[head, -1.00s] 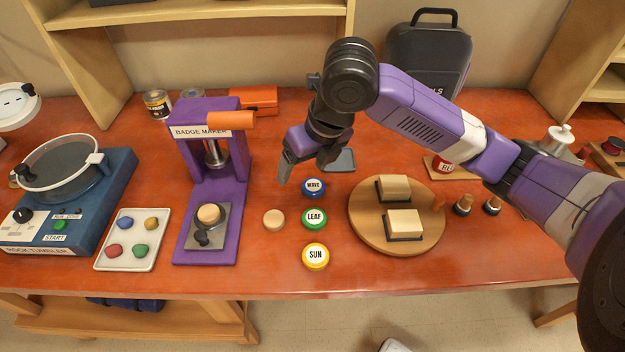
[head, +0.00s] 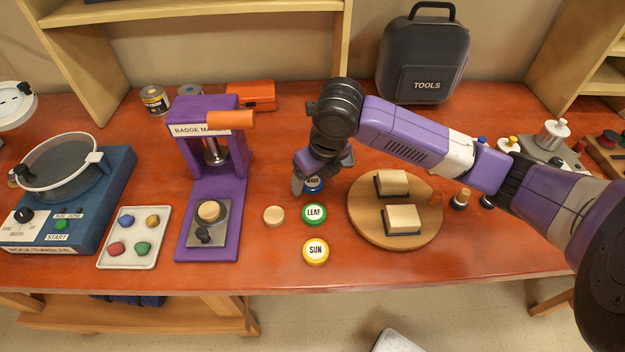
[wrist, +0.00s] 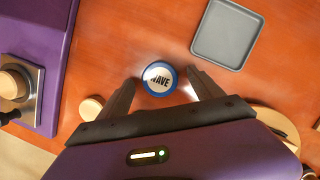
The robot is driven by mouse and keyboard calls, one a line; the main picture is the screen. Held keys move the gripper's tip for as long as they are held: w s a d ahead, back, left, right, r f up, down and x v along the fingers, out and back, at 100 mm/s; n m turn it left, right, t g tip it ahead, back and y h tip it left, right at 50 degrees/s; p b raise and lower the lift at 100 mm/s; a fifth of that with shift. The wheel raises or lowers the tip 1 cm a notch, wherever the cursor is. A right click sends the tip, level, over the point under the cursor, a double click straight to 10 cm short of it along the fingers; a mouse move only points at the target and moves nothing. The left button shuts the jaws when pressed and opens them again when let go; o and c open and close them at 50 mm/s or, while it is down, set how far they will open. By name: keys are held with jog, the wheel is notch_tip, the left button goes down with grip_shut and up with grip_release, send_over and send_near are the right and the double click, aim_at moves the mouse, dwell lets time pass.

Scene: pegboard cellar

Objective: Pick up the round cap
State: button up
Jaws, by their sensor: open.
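A plain round wooden cap (head: 274,216) lies on the red-brown table, right of the badge maker; its edge also shows in the wrist view (wrist: 91,108). Right of it stand three round lettered pieces in a column: blue WAVE (head: 313,189), green LEAF (head: 314,213) and yellow SUN (head: 316,251). My gripper (head: 299,184) points down by WAVE and partly hides it in the head view. In the wrist view my open, empty fingers (wrist: 163,80) stand either side of WAVE (wrist: 158,79), which they do not visibly touch.
The purple badge maker (head: 215,228), with another wooden disc (head: 209,211) on its plate, stands left. A round wooden board (head: 367,232) with two blocks is right. A grey tray (wrist: 227,35) lies near my fingers. A white tray (head: 117,259) holds coloured stones.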

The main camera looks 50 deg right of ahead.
jog(key=c, duration=1.4)
